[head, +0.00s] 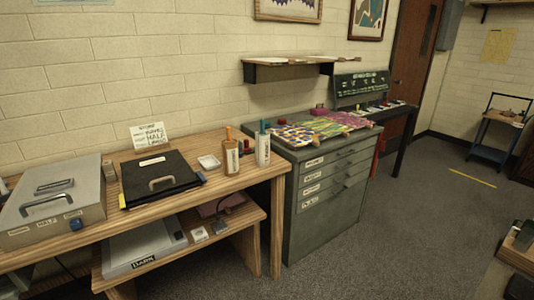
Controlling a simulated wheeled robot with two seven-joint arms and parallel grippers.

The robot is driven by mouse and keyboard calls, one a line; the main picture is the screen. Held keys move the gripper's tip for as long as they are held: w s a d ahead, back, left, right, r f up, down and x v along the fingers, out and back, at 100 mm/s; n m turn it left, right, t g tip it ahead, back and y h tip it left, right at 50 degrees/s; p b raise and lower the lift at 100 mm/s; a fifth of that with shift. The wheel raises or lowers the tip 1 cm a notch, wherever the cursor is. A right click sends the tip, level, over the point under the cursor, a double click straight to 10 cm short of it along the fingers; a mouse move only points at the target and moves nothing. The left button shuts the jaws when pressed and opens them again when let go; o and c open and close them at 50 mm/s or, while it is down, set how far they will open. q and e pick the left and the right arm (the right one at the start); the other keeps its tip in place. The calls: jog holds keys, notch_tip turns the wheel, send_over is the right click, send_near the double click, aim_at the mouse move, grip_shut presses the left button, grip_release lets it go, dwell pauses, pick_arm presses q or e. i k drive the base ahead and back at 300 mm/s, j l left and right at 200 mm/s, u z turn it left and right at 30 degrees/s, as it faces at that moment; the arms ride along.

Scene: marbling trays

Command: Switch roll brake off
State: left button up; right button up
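I cannot make out a roll brake or its switch in the head view. A wooden bench edge (518,262) at the lower right carries a dark device (524,236) that the picture's edge cuts off, so I cannot tell what it is. Neither of my grippers can be made out in this view.
A wooden table (268,170) at left holds a grey case (60,213), a black tray cover (158,190) and two bottles (231,155). A grey drawer cabinet (330,195) stands beside it. A cart (492,135) is at far right. The grey floor (400,240) between is clear.

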aim_at(246, 149)
jog(key=i+z, duration=0.15)
jog(key=i, duration=0.75)
